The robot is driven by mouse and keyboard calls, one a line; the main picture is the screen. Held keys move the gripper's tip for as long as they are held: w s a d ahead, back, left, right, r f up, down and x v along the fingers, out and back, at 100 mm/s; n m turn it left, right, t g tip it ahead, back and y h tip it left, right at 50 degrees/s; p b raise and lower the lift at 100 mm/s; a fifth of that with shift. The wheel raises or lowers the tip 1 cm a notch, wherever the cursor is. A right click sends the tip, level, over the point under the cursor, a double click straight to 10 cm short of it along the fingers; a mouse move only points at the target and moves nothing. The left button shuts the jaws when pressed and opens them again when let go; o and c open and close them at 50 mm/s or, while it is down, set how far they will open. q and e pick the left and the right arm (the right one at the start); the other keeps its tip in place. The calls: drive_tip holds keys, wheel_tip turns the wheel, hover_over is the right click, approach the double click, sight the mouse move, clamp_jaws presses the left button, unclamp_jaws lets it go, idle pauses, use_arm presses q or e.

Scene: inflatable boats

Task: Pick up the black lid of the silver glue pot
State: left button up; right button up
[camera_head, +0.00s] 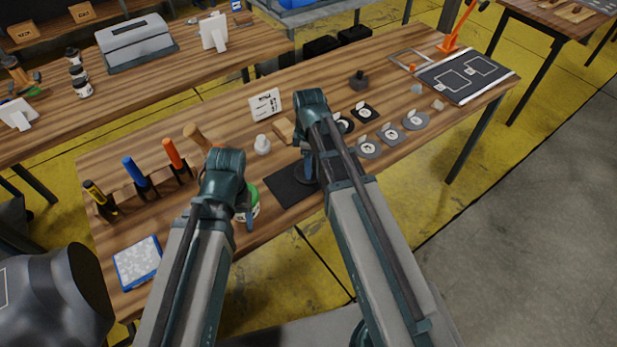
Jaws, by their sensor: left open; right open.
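I cannot clearly make out a silver glue pot with a black lid; the arms hide part of the bench. A green and white pot (254,203) stands beside my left gripper (246,216), which partly covers it. My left gripper is open and points down at the bench. My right gripper (308,182) is open over the black mat (286,188), its fingers mostly hidden by its wrist. Several small dark-capped bottles (78,73) stand on the back bench, too small to identify.
The wooden bench (225,125) holds upright-handled tools (134,175) at left, a blue-edged tray (138,262), a white knobbed object (263,145), a white card (265,104) and several round and square patches (390,134). A dark object (359,80) stands farther back.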

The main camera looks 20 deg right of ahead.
use_arm(q)
drive_tip(key=shift+f, duration=0.4)
use_arm(e)
drive_tip(key=shift+f, duration=0.4)
use_arm(q)
drive_tip(key=shift+r, duration=0.1)
use_arm(e)
drive_tip(key=shift+r, duration=0.1)
clamp_jaws()
use_arm(q)
drive_tip(key=shift+r, duration=0.1)
wheel_tip(320, 180, up, 10)
drive_tip(key=p, duration=1)
use_arm(e)
wheel_tip(320, 180, up, 10)
